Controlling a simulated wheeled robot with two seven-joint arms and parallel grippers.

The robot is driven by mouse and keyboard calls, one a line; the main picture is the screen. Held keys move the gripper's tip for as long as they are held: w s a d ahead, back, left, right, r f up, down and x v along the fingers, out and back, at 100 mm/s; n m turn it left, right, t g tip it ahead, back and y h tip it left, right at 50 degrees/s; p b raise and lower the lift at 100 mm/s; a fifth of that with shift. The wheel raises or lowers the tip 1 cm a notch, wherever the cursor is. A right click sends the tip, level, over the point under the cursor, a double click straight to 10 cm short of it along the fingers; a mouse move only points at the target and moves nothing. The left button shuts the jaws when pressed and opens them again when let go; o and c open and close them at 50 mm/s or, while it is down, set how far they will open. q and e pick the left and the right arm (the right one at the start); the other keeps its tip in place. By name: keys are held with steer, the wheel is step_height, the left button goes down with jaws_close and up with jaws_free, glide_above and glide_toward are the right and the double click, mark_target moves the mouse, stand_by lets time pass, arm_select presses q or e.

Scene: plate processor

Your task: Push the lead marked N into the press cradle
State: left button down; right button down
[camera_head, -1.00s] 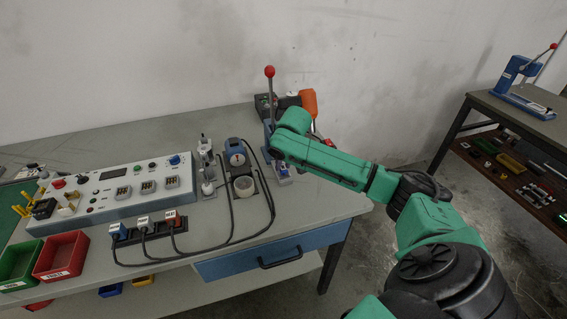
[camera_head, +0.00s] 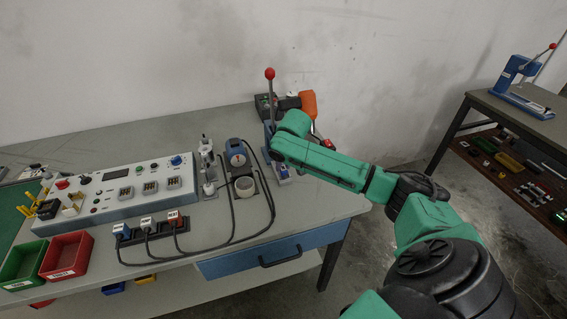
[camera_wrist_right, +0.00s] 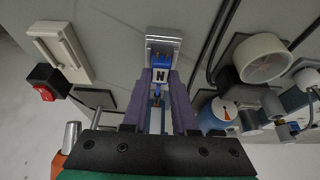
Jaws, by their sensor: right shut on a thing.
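The lead marked N (camera_wrist_right: 161,75) has a blue plug with a white label, in the right wrist view. My right gripper (camera_wrist_right: 159,80) is shut on it, one finger on each side. The plug's far end meets a bright metal cradle (camera_wrist_right: 163,42); I cannot tell how deep it sits. In the head view the lever press with a red knob (camera_head: 269,73) stands at the table's back right. My left gripper is not in view.
A rack on the table holds blue, white and red plugs (camera_head: 147,223) with black cables. A dial device (camera_head: 236,155) stands left of the press, beside a control box (camera_head: 120,195). Red and green bins (camera_head: 66,257) are at front left. The table's front right is clear.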

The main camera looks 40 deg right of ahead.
steer(key=shift+f, duration=0.4)
stand_by(0.3)
steer(key=c, duration=0.6)
jaws_free()
steer(key=v, duration=1.4)
steer(key=shift+a+r+b, duration=0.1)
steer(key=shift+r+b, duration=0.2)
steer(key=shift+s, duration=0.1)
